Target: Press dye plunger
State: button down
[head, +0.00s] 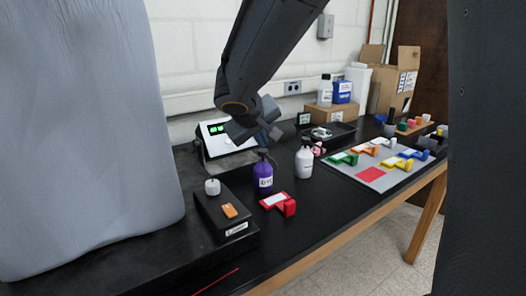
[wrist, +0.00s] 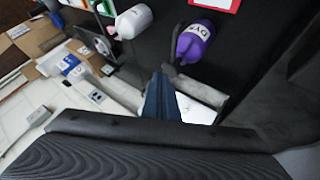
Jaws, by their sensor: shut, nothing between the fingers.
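The purple dye bottle (head: 264,178) stands upright on the black bench, with a white label and a dark plunger (head: 263,155) on top. In the wrist view the bottle (wrist: 196,40) lies beyond the fingertips, its label reading DYE and its dark top pointing toward my fingers. My gripper (head: 264,127) is in the air just above the plunger, and I see a small gap between them. In the wrist view my gripper (wrist: 160,85) shows its fingers together, with nothing between them. Whether the fingertips line up exactly with the plunger I cannot tell.
A white bottle (head: 304,160) stands to the right of the dye bottle, and a red block piece (head: 279,203) lies in front. A device with a green display (head: 222,140) is behind. A black box with a white knob (head: 212,187) is at left. A grey mat (head: 352,174) holds coloured pieces.

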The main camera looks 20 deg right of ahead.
aim_at(262, 152)
jog(key=shift+f+b, duration=0.9)
jog(key=shift+b, duration=0.15)
dwell(0.9)
jog(key=shift+r, duration=0.2)
jog(key=shift+r+p, duration=0.8)
jog(key=shift+r, duration=0.3)
jog(key=shift+r, duration=0.1)
jog(key=shift+r+p, duration=1.65)
jog(key=shift+r, duration=0.8)
jog(key=shift+f, duration=0.1)
